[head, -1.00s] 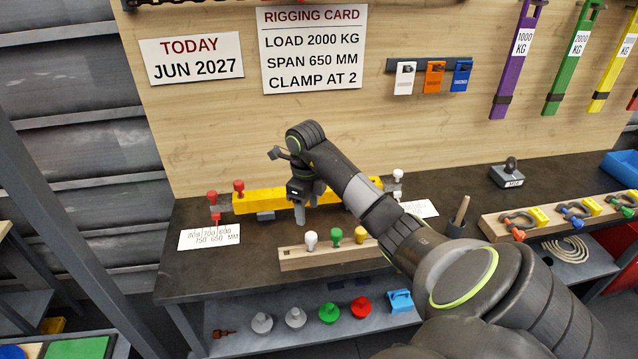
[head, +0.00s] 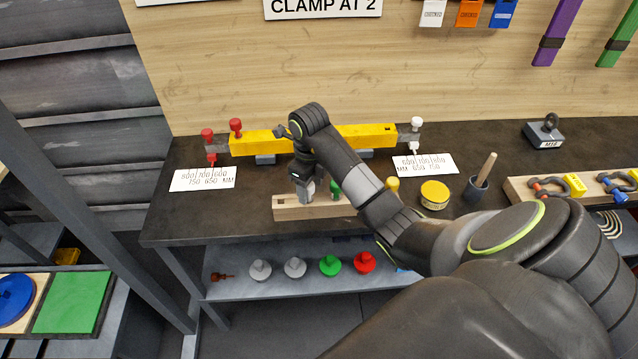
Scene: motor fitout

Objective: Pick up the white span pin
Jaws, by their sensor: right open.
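A wooden pin block (head: 290,209) lies on the dark bench. A green pin (head: 336,188) and a yellow pin (head: 392,185) stand in it, partly covered by my arm. My right gripper (head: 306,196) points down at the block's left part, left of the green pin. It is open, and it hides the spot where the white span pin stood, so I cannot see that pin or tell whether the fingers are around it. Another white-headed pin (head: 416,123) stands at the right end of the yellow beam (head: 258,142). My left gripper is out of view.
Red pins (head: 236,127) stand at the beam's left end. White scale cards (head: 203,179) lie at both ends. A yellow tin (head: 435,194), a dark cup with a stick (head: 476,188) and a shackle board (head: 520,187) are on the right. Bare bench lies left of the block.

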